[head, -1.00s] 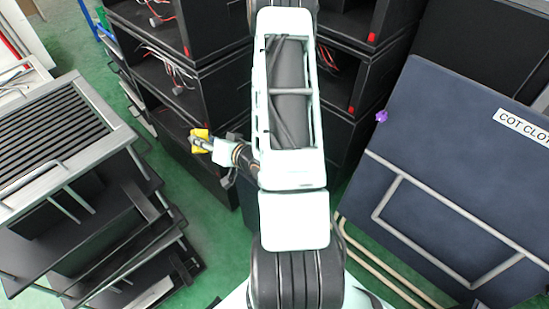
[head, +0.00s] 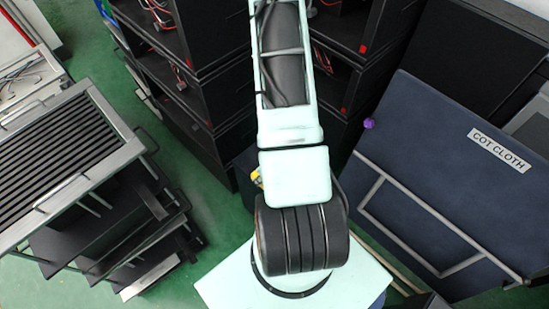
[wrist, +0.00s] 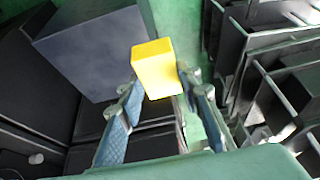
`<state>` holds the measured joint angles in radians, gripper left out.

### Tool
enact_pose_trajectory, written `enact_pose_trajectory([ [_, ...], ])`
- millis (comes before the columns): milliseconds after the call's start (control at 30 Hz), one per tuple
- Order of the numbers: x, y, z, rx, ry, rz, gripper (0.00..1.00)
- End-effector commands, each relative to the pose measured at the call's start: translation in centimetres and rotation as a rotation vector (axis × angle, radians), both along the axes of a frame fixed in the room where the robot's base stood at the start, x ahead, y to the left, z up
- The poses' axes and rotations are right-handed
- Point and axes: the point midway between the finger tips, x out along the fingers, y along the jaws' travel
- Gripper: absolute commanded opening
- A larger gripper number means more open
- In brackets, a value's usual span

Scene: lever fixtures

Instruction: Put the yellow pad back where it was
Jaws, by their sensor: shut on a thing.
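The yellow pad (wrist: 157,70) is a small bright block in the middle of the wrist view. My gripper (wrist: 159,82) is shut on it, with a blue-grey finger on each side, and holds it clear of the surfaces around it. In the head view only a small yellow bit of the pad (head: 256,178) shows at the left edge of my arm. My arm hides the rest of the pad and the gripper there. I cannot tell which spot the pad came from.
Black shelves (head: 205,90) with wires stand behind my arm. A slatted grey rack (head: 60,150) stands at left. A dark blue panel marked "COT CLOTH" (head: 430,180) leans at right, with a purple knob (head: 369,123) at its edge. Green floor (head: 215,215) is clear between rack and shelves.

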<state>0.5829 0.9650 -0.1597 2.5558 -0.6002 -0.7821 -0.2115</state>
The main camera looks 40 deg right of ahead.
Motion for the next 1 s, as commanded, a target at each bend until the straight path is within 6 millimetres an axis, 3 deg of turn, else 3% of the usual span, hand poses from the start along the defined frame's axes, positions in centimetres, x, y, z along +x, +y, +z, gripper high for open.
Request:
enact_pose_trajectory([
  [167,0.3,-0.3,-0.4,-0.017,0.011,0.001,0.12],
  [333,1.8,-1.9,-1.7,-0.021,0.008,0.000,0.12],
  [600,2.8,-1.9,-2.0,0.006,0.000,0.001,0.12],
  [1000,3.2,-3.2,-2.6,-0.015,0.008,0.000,0.12],
])
